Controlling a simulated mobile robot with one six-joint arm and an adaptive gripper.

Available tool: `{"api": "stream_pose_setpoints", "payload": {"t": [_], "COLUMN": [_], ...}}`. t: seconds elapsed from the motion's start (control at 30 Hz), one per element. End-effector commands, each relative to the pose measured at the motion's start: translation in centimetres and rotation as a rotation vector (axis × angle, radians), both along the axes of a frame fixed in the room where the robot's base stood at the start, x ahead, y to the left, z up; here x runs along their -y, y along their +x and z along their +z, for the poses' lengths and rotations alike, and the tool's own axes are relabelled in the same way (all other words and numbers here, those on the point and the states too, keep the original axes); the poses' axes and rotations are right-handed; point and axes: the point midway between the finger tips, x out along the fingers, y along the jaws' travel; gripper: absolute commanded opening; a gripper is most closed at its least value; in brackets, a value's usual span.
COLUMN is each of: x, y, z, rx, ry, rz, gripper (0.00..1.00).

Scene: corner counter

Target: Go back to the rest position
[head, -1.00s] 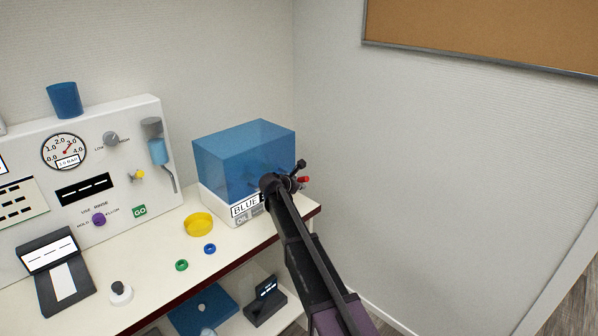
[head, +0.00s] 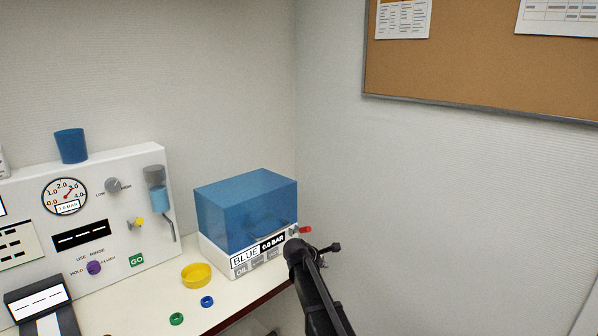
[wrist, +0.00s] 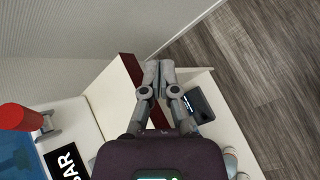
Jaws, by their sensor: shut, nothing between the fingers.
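My gripper shows in the wrist view (wrist: 158,76) with its two fingers together and nothing between them. It hangs over the counter's dark red edge, with the floor beyond. In the head view my arm reaches up from the bottom, and its end is in front of the right side of the blue-lidded box (head: 247,212); the fingers themselves are hard to make out there. The red part (wrist: 18,117) also shows at the left of the wrist view.
A yellow dish (head: 196,276), a green ring (head: 176,319) and a blue ring (head: 207,301) lie on the counter. A white panel (head: 110,205) with gauge and knobs stands at left. A dark device (wrist: 199,104) sits on the lower shelf. The right is free down to the floor.

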Motion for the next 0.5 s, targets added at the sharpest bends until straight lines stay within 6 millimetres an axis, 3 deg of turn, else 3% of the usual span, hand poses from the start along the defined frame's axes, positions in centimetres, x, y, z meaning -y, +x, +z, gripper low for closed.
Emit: {"api": "stream_pose_setpoints", "payload": {"t": [0.03,0.2,0.5], "x": [1.5,4.7,8.0], "y": [-2.5,-8.7,-19.9], "z": [-0.2,-1.6,-3.2], "rx": [0.007,0.031,0.049], "ry": [0.066,0.300,0.643], "rz": [-0.074,-0.347,-0.861], "gripper": [0.00,0.00,0.00]}}
